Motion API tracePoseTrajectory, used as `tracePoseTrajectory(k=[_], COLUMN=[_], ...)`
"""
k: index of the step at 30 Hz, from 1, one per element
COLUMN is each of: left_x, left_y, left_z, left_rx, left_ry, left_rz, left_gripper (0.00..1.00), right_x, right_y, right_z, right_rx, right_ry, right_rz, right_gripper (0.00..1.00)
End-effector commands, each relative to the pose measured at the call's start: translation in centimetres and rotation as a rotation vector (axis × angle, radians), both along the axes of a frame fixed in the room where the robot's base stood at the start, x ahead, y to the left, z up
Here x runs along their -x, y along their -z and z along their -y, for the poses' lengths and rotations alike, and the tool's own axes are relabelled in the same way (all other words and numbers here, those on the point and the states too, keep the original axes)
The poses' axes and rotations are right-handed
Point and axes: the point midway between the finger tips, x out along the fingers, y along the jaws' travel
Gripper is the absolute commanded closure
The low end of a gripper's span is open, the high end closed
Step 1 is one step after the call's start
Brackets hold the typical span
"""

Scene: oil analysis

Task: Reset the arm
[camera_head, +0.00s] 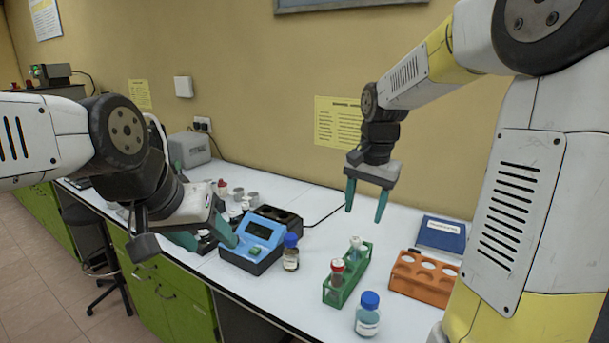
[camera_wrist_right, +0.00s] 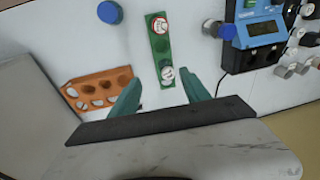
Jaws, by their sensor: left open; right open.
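My left gripper (camera_head: 208,240) is open at the left of the head view, with its green fingers in front of the bench near the blue device. My right gripper (camera_head: 366,205) is open and empty. It hangs fingers down above the bench, behind the green rack. In the right wrist view its two green fingers (camera_wrist_right: 163,92) are spread apart. The green rack (camera_head: 333,297) holds a red-capped vial (camera_head: 337,272) and a white-capped vial (camera_head: 356,246); it also shows in the right wrist view (camera_wrist_right: 162,50), just beyond the fingers.
A blue device (camera_head: 257,241) stands left of a blue-capped bottle (camera_head: 290,253). Another blue-capped bottle (camera_head: 367,315) stands near the front. An orange rack (camera_head: 422,275) and a blue box (camera_head: 441,235) are at the right. White bench surface (camera_head: 320,218) is clear behind the green rack.

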Motion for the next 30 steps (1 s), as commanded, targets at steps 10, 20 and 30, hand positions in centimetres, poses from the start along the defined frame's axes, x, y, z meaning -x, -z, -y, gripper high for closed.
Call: tracePoseTrajectory(k=[10, 20, 30], left_x=[0.0, 0.0, 0.0], left_y=[0.0, 0.0, 0.0], left_z=[0.0, 0.0, 0.0], left_rx=[0.000, 0.000, 0.000], left_ry=[0.000, 0.000, 0.000], left_rz=[0.000, 0.000, 0.000], left_gripper=[0.45, 0.45, 0.45], right_x=[12.1, 17.8, 18.0], right_y=[-5.0, -4.7, -4.6], right_z=[-1.0, -1.7, -1.8], right_rx=[0.016, 0.061, 0.064], right_ry=[-0.371, -0.566, -0.578], right_rz=[0.288, 0.447, 0.455], right_gripper=[0.45, 0.45, 0.45])
